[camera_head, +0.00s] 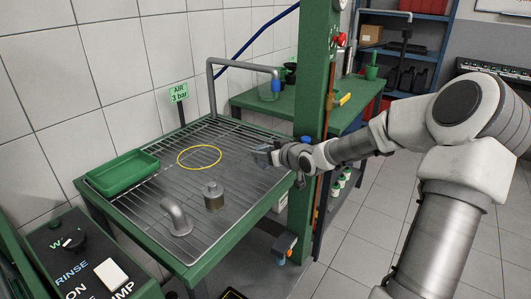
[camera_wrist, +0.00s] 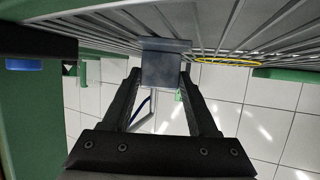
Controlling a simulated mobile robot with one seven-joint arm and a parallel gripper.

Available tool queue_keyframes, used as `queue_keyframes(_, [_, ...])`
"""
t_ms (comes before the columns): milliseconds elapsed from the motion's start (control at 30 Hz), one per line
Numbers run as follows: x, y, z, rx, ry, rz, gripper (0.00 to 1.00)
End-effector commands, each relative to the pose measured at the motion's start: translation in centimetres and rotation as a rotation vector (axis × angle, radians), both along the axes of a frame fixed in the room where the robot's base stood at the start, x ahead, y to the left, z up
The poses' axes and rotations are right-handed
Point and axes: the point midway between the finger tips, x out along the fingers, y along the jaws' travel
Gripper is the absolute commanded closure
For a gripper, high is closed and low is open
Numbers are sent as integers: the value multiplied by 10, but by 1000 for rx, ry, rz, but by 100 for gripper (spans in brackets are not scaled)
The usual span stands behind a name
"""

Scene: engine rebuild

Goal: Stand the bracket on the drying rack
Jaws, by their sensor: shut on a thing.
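The drying rack (camera_head: 145,205) is a wire grid in a green frame, with a yellow ring (camera_head: 199,156) marked on it. My gripper (camera_head: 273,153) is at the rack's right side, right of the yellow ring. In the wrist view, my gripper (camera_wrist: 160,76) is shut on the bracket (camera_wrist: 162,66), a grey metal piece with a flat plate and a wider lip at its end. The bracket (camera_head: 262,150) is small and partly hidden by the gripper in the head view. Its lip is close to the rack bars; I cannot tell whether it touches them.
A green post (camera_head: 314,100) rises close behind my gripper. A grey air pipe (camera_head: 210,88) stands at the rack's back. The ring's inside is clear.

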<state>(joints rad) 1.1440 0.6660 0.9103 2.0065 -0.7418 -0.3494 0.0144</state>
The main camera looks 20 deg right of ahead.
Motion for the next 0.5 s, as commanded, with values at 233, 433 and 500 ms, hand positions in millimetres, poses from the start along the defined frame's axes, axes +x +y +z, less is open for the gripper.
queue_keyframes(233, [0, 0, -2, 0, 0, 0, 11])
queue_keyframes(433, [0, 0, -2, 0, 1, 0, 11])
queue_keyframes(500, [0, 0, -2, 0, 0, 0, 11])
